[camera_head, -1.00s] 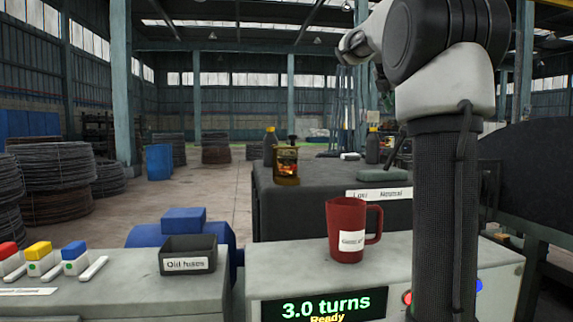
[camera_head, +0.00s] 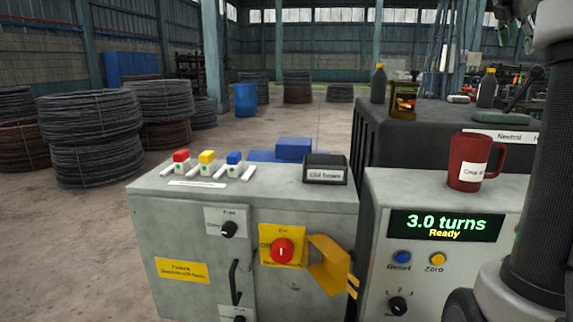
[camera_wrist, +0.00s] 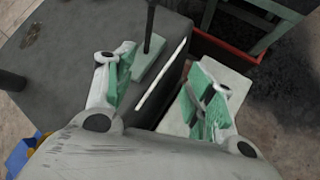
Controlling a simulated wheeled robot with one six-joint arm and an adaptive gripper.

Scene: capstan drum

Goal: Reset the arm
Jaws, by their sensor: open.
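My gripper (camera_wrist: 163,88) shows in the wrist view with its two green-padded fingers spread apart. It is open, with nothing held between the fingers. It is over the edge of a dark box top (camera_wrist: 75,45), where a lever with a grey-green base (camera_wrist: 148,62) stands beyond the fingers. In the head view the tips of my gripper (camera_head: 515,12) show partly at the top right edge, above the dark box (camera_head: 440,115). My arm fills the right edge there, and most of it is cut off.
A red mug (camera_head: 465,165) stands on the control cabinet, whose display (camera_head: 446,224) reads "3.0 turns Ready". A grey fuse cabinet (camera_head: 150,225) with a red switch (camera_head: 281,251) and an open yellow cover (camera_head: 328,268) stands left. Bottles and a lantern-like object (camera_head: 403,100) sit on the dark box.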

